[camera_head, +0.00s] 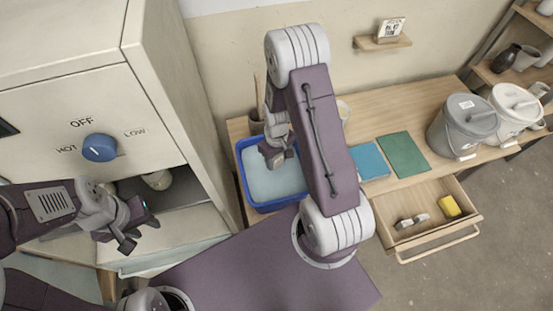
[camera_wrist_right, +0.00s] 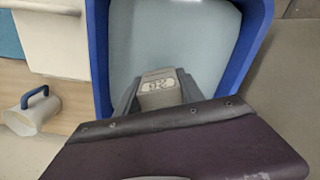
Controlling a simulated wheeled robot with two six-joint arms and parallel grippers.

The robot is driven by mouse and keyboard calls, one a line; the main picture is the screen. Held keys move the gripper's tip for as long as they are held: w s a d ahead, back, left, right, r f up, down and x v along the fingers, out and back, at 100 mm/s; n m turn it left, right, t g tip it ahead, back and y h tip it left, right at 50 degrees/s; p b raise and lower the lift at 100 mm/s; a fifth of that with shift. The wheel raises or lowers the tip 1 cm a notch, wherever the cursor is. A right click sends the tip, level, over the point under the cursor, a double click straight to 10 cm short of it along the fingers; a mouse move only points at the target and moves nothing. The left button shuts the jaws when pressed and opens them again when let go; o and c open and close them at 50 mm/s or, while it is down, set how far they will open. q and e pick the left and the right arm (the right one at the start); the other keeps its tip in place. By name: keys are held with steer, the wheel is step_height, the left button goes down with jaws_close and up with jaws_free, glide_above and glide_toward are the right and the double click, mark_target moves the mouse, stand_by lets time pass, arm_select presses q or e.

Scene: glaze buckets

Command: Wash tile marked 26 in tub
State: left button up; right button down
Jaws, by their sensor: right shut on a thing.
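The blue tub (camera_head: 243,172) stands on the wooden bench and holds pale water (camera_head: 285,182); it also fills the upper part of the right wrist view (camera_wrist_right: 98,50). My right gripper (camera_head: 276,156) reaches down over the tub. In the right wrist view it (camera_wrist_right: 157,92) is shut on a small grey tile (camera_wrist_right: 157,84) marked 26, whose number appears upside down. I cannot tell whether the tile touches the water. In the head view the tile is hardly distinguishable from the gripper. My left gripper (camera_head: 134,226) is open and empty in front of the cabinet.
A blue slab (camera_head: 369,161) and a green slab (camera_head: 403,155) lie right of the tub. An open drawer (camera_head: 405,220) holds a yellow sponge (camera_head: 449,206). Grey (camera_head: 460,128) and white (camera_head: 512,108) buckets stand far right. The cabinet has a blue knob (camera_head: 99,147).

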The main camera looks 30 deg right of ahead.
stand_by(0.5)
step_height(320, 180, up, 7)
steer(key=p, duration=0.6)
steer(key=shift+f, duration=0.35)
